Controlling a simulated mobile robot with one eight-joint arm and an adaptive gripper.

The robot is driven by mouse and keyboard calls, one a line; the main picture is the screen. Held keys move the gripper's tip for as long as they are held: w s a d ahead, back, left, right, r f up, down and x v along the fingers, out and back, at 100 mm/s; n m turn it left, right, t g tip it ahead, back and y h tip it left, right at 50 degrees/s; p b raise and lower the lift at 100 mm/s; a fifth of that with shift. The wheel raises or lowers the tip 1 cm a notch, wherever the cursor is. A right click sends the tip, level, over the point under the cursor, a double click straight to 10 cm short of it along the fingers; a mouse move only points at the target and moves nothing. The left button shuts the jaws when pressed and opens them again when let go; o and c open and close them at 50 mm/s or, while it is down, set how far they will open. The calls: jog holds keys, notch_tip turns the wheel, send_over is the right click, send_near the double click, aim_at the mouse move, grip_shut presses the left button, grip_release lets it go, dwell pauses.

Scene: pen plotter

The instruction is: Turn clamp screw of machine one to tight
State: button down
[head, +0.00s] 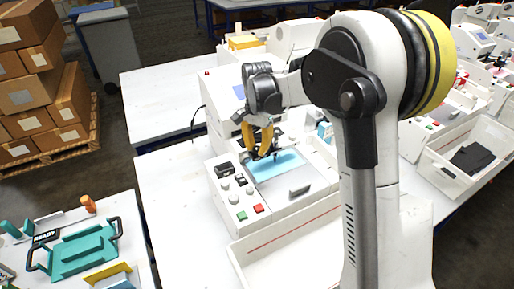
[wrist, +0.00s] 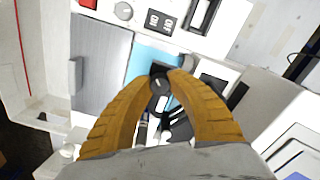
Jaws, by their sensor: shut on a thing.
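The pen plotter (head: 237,199), machine one, is a white machine on the white table in front of me, with a light blue sheet (head: 283,164) on its bed. My gripper (head: 259,153) points down over the back of the bed. In the wrist view its two orange fingers (wrist: 163,75) close around a small dark round knob, the clamp screw (wrist: 160,86), beside the blue sheet (wrist: 155,57). The fingertips touch it from both sides. Its marking is too small to read. In the head view the screw is hidden behind the fingers.
The panel has a green button (head: 242,216), a red button (head: 258,208) and several grey knobs. A white bin (head: 290,240) stands in front of the machine. A teal tray (head: 84,251) lies on the left table. Stacked boxes (head: 30,95) stand at far left.

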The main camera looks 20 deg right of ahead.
aim_at(257, 148)
dwell(0.3)
jog(key=c, duration=1.2)
grip_release()
notch_tip(257, 148, up, 12)
